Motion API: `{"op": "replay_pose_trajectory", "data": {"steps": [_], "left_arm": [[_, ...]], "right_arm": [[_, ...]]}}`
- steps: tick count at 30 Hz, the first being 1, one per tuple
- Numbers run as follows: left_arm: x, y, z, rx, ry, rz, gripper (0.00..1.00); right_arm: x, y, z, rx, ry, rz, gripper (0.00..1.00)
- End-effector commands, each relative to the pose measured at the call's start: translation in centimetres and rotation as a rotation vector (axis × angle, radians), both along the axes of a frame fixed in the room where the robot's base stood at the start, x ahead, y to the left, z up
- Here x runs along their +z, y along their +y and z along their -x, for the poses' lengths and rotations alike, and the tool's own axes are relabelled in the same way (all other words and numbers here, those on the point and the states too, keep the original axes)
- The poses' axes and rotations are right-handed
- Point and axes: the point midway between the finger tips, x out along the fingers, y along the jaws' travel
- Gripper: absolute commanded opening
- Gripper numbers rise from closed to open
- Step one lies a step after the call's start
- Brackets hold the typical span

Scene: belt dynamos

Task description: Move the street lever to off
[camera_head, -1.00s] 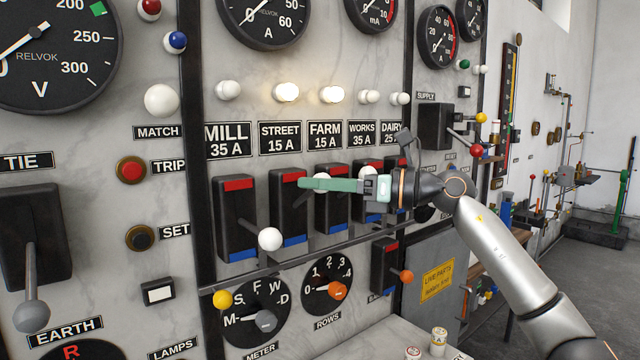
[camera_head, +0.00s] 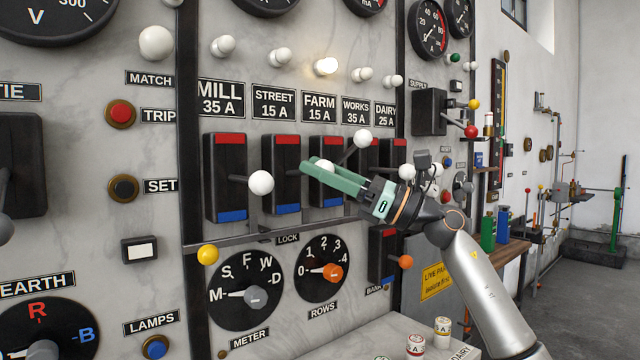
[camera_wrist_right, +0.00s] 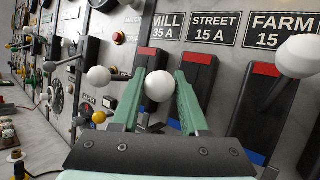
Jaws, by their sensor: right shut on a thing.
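The street switch (camera_head: 287,140) is a dark block, red at the top and blue at the bottom, under the STREET 15 A label (camera_head: 274,103). Its white ball knob (camera_wrist_right: 158,86) sits between the green fingers of my right gripper (camera_wrist_right: 160,74), which is shut on it. In the head view the right gripper (camera_head: 308,164) reaches in from the right in front of the street and farm switches and partly hides the knob. The lever's rod is mostly hidden, so its exact angle is unclear. The street lamp (camera_head: 281,58) is unlit. My left gripper is out of view.
The mill lever's white knob (camera_head: 261,182) sticks out just left of my fingers. The farm lever's knob (camera_head: 362,138) is close above the gripper, and the farm lamp (camera_head: 326,66) is lit. A lock rail with a yellow knob (camera_head: 208,254) runs below.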

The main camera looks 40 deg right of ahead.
Motion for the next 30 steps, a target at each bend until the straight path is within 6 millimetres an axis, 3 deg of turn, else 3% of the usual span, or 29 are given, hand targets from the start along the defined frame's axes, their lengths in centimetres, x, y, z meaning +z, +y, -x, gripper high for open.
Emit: {"op": "replay_pose_trajectory", "data": {"steps": [6, 23, 24, 30], "left_arm": [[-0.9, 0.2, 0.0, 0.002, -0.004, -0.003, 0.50], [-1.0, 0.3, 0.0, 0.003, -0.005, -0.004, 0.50], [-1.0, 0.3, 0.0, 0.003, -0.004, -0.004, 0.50], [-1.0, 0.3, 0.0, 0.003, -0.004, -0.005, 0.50]], "right_arm": [[-1.4, 0.1, 0.0, 0.005, 0.017, 0.006, 0.00], [-1.8, 0.3, -0.1, 0.007, 0.023, 0.008, 0.00], [-1.8, 0.3, -0.1, 0.007, 0.024, 0.009, 0.46], [-1.7, 0.2, -0.1, 0.005, 0.019, 0.006, 0.69]]}}
